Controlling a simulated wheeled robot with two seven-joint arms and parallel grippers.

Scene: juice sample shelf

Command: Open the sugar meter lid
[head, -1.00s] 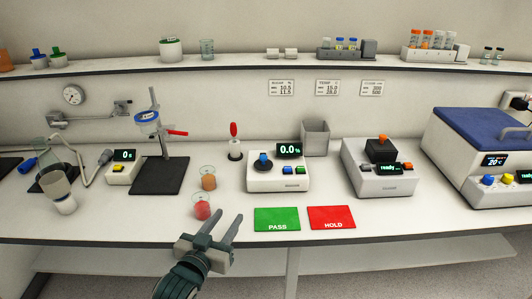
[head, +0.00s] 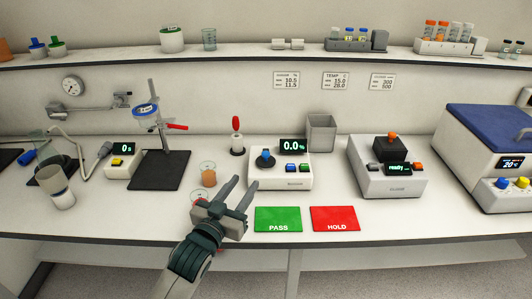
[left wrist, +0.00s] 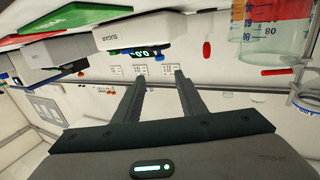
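The sugar meter (head: 278,183) is a white box on the bench with a lit 0.0 % display (head: 292,146). A blue knob (head: 264,155) stands on its dark round lid, which looks closed. The meter also shows in the left wrist view (left wrist: 128,33), marked SUGAR. My left gripper (head: 246,182) is open and empty, in front of the meter's left front corner in the head view. Its two fingers, apart with nothing between them, show in the left wrist view (left wrist: 160,76). My right gripper is not in view.
An orange juice beaker (head: 208,175) stands left of the meter; a red one (head: 198,197) is partly hidden by my left gripper. Green PASS (head: 278,217) and red HOLD (head: 335,217) mats lie in front. A red-handled tool (head: 236,125) stands behind; a grey bin (head: 321,133) is behind right.

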